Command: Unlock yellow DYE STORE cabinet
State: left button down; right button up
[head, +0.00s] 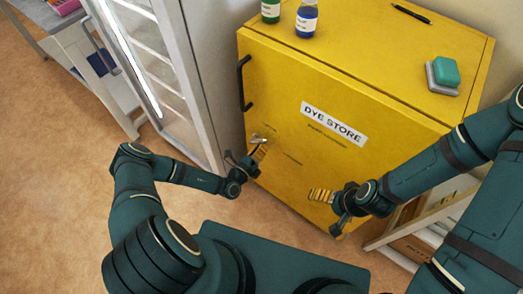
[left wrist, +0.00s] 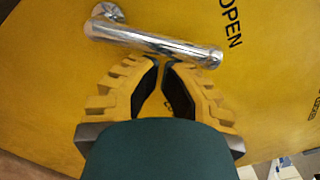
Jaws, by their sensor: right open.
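The yellow DYE STORE cabinet (head: 290,85) stands upright with its door shut. A chrome lever handle (head: 259,138) sits on the left part of its door. In the left wrist view the lever (left wrist: 160,42) runs slightly down to the right, with the word OPEN beside its free end. My left gripper (head: 259,153) is right at the lever; in the left wrist view its fingertips (left wrist: 161,63) are close together just below the bar, with a narrow gap. Whether they touch the lever is unclear. My right gripper (head: 322,195) is open and empty before the lower door.
A black pull handle (head: 243,82) is on the door's upper left. A green bottle (head: 271,10), a blue bottle (head: 306,18), a pen (head: 411,13) and a green-and-grey block (head: 443,74) are on top. A glass-fronted cabinet (head: 197,80) stands close on the left.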

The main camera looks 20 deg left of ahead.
aim_at(262, 131)
pick_arm(q)
jog(key=r+n, duration=0.1)
jog(key=n, duration=0.1)
jog(key=a+r+n, duration=0.1)
jog(key=n, duration=0.1)
jog(key=a+r+n, duration=0.1)
jog(key=n, duration=0.1)
jog(key=shift+w+a+n+p, duration=0.1)
jog(key=shift+w+n+p, duration=0.2)
jog(key=shift+w+p, duration=0.1)
jog(key=shift+w+a+r, duration=0.1)
jog(key=shift+a, duration=0.15)
pick_arm(e)
jog(key=shift+s+r, duration=0.1)
jog(key=shift+r, duration=0.5)
pick_arm(q)
jog(key=shift+a, duration=0.1)
